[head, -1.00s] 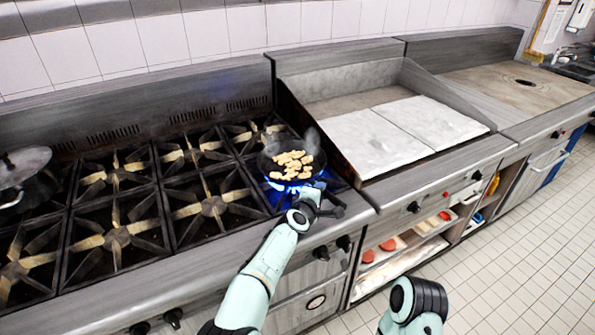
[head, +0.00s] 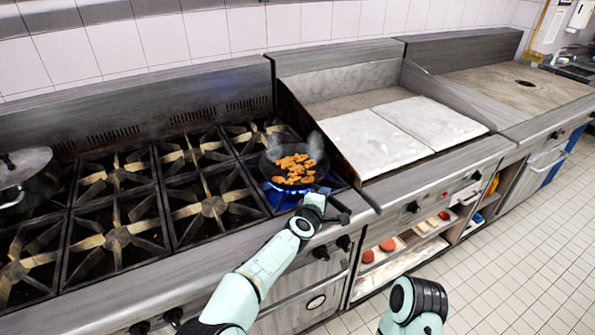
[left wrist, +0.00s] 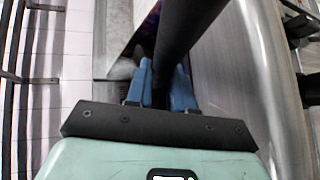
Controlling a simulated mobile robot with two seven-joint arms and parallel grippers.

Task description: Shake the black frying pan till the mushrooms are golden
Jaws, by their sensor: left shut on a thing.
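The black frying pan (head: 267,165) is over the front right burner of the stove. Golden-brown mushroom pieces (head: 294,169) lie spread in it, with faint steam around its rim. A blue flame (head: 285,187) burns beneath; I cannot tell whether the pan touches the grate. My left gripper (head: 318,197) is at the near side of the pan. In the left wrist view, the blue fingers of my left gripper (left wrist: 162,88) are shut on the black pan handle (left wrist: 187,30). My right gripper is out of view; only part of my right arm shows at the bottom.
Empty burner grates (head: 118,238) fill the stove to the left. A lidded pot (head: 25,165) stands at the far left. A flat griddle (head: 400,135) with a raised side wall is right of the pan. Shelves below the griddle hold trays (head: 382,250).

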